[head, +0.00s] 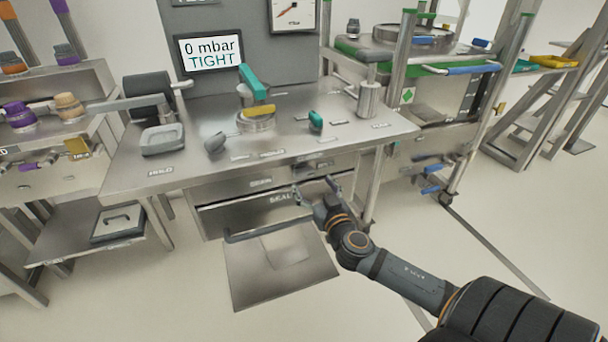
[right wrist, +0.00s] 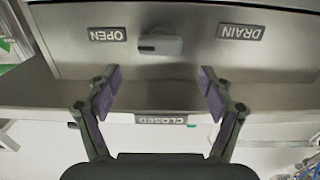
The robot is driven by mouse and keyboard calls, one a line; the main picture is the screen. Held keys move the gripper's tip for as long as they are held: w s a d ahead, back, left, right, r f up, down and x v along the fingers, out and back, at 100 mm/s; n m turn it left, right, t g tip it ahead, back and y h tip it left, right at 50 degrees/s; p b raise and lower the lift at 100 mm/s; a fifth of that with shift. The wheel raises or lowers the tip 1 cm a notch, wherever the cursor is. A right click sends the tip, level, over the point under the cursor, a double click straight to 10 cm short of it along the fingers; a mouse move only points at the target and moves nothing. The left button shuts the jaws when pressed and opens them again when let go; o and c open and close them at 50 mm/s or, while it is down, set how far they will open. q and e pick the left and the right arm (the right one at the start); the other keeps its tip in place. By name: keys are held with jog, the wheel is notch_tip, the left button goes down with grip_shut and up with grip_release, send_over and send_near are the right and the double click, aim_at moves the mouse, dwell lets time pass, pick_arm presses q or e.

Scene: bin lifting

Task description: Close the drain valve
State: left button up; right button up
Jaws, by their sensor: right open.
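The drain valve shows in the right wrist view as a short grey handle (right wrist: 162,45) on a metal panel. It lies sideways in the picture, level with the upside-down OPEN label (right wrist: 106,34) on its left and the DRAIN label (right wrist: 240,32) on its right. A CLOSED label (right wrist: 161,119) sits lower in the picture, between the fingers. My right gripper (right wrist: 159,80) is open and empty, its purple-padded fingers spread apart and short of the handle. In the head view my right gripper (head: 316,187) is at the bench front, below the tabletop edge. My left gripper is out of view.
The metal bench (head: 205,172) carries a round fitting with a teal and yellow handle (head: 256,92) and a small teal knob (head: 315,121). A display (head: 209,52) reads 0 mbar TIGHT. A low panel with a bar handle (head: 270,233) juts out beneath the bench. Floor in front is clear.

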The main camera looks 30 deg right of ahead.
aim_at(305, 172)
jog(key=x, duration=0.6)
jog(key=shift+w+d, duration=0.15)
jog(key=shift+w, duration=0.05)
jog(key=shift+w+f, duration=0.1)
jog(key=shift+w, duration=0.3)
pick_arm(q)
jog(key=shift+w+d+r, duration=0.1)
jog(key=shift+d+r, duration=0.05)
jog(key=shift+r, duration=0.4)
pick_arm(e)
jog(key=c, duration=1.2)
